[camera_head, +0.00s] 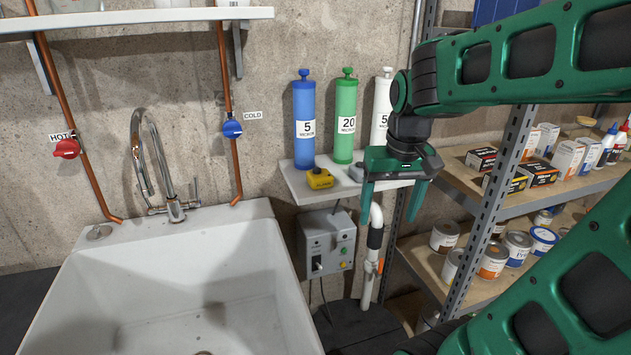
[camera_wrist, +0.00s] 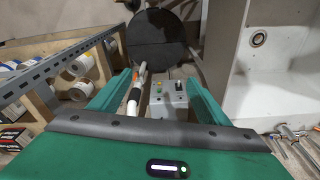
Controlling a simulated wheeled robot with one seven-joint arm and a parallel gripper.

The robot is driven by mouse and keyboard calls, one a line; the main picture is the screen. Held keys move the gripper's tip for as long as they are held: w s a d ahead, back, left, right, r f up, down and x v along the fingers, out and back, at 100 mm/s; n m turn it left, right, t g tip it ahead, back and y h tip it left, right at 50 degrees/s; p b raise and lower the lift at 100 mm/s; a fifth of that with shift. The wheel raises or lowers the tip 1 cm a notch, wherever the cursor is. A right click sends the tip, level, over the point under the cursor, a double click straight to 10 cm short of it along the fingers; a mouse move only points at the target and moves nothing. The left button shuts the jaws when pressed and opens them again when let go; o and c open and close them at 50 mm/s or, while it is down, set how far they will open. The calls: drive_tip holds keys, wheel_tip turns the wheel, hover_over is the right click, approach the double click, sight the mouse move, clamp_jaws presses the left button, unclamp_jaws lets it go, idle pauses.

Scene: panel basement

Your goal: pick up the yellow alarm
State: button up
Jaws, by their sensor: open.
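Green (camera_head: 345,120) and white (camera_head: 381,110) cylinders stand behind. A grey control box (camera_head: 327,243) and a white pipe (camera_head: 371,262) are below. The sink (camera_head: 190,290) is left, metal shelving (camera_head: 490,210) right.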

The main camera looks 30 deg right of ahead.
sight(320, 174)
drive_tip(key=w+a+r+n+t, duration=0.15)
drive_tip(key=w+r, duration=0.25)
drive_tip(key=w, duration=0.5)
drive_tip(key=w+a+r+n+t, duration=0.15)
drive_tip(key=w+r, duration=0.25)
drive_tip(key=w, duration=0.4)
drive_tip(key=w+f, duration=0.3)
drive_tip(key=shift+w+a+f, duration=0.25)
drive_tip(key=shift+a+f, duration=0.1)
drive_tip(key=shift+f, duration=0.05)
drive_tip(key=shift+d+x, duration=0.2)
drive_tip(key=shift+x, duration=2.75)
drive_tip(key=c, duration=1.2)
